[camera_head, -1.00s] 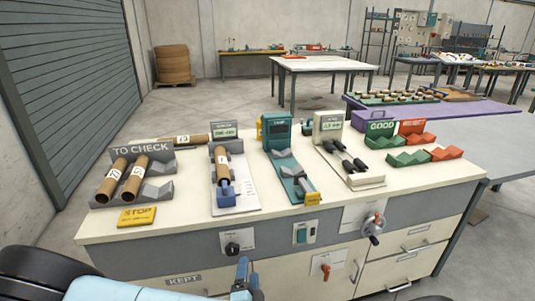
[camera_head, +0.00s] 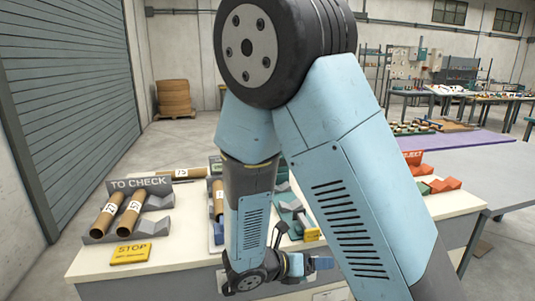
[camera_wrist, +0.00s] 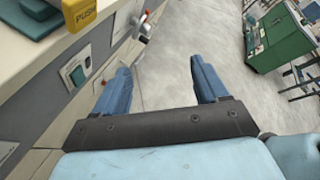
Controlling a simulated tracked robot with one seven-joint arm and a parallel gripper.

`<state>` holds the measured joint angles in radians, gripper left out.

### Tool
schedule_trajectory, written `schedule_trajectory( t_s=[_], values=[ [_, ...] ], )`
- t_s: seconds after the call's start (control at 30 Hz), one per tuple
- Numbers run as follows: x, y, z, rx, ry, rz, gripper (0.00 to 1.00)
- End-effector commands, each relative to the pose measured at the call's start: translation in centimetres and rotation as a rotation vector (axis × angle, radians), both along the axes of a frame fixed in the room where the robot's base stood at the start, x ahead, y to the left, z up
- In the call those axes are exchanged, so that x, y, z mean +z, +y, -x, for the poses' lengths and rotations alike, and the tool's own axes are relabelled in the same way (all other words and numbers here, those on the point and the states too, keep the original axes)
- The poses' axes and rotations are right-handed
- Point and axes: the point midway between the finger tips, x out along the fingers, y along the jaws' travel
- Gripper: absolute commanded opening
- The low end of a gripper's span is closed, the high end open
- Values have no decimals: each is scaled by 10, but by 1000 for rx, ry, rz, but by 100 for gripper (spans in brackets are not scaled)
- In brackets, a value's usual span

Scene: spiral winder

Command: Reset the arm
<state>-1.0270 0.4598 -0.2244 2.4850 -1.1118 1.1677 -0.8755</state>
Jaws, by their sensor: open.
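My arm is folded in front of the bench and fills the middle of the head view. My gripper (camera_head: 312,264) is low in the head view, at the bench's front edge, pointing right. In the wrist view my gripper (camera_wrist: 162,84) has its two blue fingers wide apart with nothing between them. Bare floor and a bit of the bench front show beyond the fingers. My arm hides much of the bench's middle and right side in the head view.
In the wrist view the bench front (camera_wrist: 45,115), with knobs and a switch, runs close along the left. Open floor (camera_wrist: 180,35) lies right.

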Motion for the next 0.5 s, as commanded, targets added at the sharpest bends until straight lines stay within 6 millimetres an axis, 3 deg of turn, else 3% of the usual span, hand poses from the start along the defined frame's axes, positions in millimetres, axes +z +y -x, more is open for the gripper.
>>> schedule_trajectory(
  t_s=[0.2, 0.5],
  values=[
    [30, -33, 9, -290, -149, -244, 73],
    [68, -68, 27, -686, -374, -549, 73]
  ],
)
